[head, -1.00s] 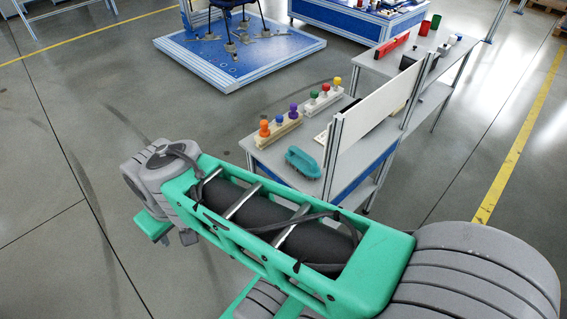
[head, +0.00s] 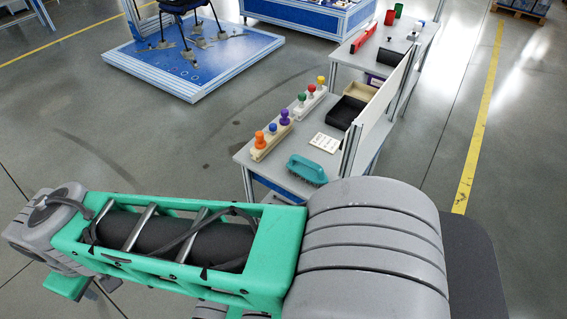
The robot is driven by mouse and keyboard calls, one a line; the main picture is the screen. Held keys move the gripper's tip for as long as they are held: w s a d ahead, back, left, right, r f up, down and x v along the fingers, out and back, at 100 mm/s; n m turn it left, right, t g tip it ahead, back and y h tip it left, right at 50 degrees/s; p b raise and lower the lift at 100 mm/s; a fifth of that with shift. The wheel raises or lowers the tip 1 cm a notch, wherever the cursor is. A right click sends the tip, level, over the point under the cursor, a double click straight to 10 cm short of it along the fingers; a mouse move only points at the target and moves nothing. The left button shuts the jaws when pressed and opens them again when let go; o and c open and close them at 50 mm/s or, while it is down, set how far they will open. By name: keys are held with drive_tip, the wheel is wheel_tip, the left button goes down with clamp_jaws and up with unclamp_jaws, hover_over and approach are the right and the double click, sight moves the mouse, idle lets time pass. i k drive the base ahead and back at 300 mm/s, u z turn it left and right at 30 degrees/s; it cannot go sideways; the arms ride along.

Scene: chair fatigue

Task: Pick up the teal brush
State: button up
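The teal brush (head: 307,170) lies on the near part of a grey workbench (head: 262,172), close to the bench's front edge. Its teal handle is on top and dark bristles show beneath it. My arm stretches across the lower part of the view, in front of the bench and to its left. The end of my arm is at the far left, well away from the brush. My gripper's fingers are not clearly visible there.
Two wooden blocks with coloured pegs (head: 270,138) stand on the bench's left side. A white card (head: 325,142), a black tray (head: 346,112) and a white divider panel (head: 384,98) are beyond the brush. A blue platform (head: 195,62) stands behind. The floor left of the bench is clear.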

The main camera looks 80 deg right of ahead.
sight(312, 171)
drive_tip(key=z, duration=0.05)
drive_tip(key=i, duration=0.15)
drive_tip(key=z, duration=2.85)
drive_tip(key=i, duration=0.45)
drive_tip(key=z, duration=0.2)
drive_tip(key=k, duration=0.5)
drive_tip(key=u, duration=3.1)
drive_tip(key=k, duration=0.9)
drive_tip(key=z, duration=1.1)
drive_tip(key=i, duration=0.15)
drive_tip(key=u, duration=0.15)
